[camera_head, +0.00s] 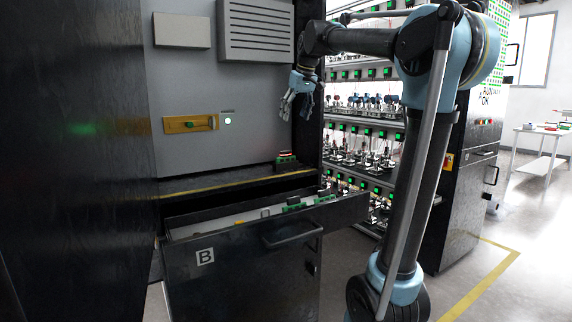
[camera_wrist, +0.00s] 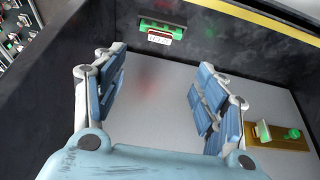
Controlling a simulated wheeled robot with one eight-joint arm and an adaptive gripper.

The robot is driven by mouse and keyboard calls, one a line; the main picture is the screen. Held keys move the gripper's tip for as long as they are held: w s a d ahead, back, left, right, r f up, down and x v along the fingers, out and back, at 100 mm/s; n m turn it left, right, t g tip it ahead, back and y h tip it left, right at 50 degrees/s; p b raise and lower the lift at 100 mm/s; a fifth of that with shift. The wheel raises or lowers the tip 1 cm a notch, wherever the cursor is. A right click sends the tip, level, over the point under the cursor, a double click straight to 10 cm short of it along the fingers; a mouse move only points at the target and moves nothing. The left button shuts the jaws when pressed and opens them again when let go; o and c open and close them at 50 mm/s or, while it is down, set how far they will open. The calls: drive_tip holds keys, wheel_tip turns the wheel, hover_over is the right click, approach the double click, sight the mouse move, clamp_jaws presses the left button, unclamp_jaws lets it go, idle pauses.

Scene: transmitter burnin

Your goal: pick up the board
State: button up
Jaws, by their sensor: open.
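A small green board with a red part (camera_head: 285,158) sits on the dark ledge at the foot of the grey panel. In the wrist view a green board with a red and white label (camera_wrist: 162,32) shows beyond my fingertips, at the top middle; it seems to be the same one. My gripper (camera_head: 301,104) is open and empty, above the ledge and in front of the panel. In the wrist view its blue fingers (camera_wrist: 158,65) are spread wide with only grey panel between them. More green boards (camera_head: 294,204) lie in the open drawer below.
The drawer marked B (camera_head: 240,255) stands pulled out below the ledge. A dark side wall stands close to my gripper. Racks with green lights (camera_head: 365,135) fill the background.

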hover_over(286, 160)
drive_tip(key=s+d, duration=0.1)
drive_tip(key=s, duration=0.1)
wheel_tip(286, 160, down, 10)
drive_tip(key=shift+w+x, duration=0.2)
drive_tip(key=shift+x, duration=1.2)
drive_tip(key=shift+w+x, duration=0.2)
drive_tip(key=shift+x, duration=1.2)
drive_tip(key=shift+d+r, duration=0.1)
drive_tip(key=shift+d, duration=0.05)
drive_tip(key=c, duration=1.5)
drive_tip(key=shift+r, duration=0.15)
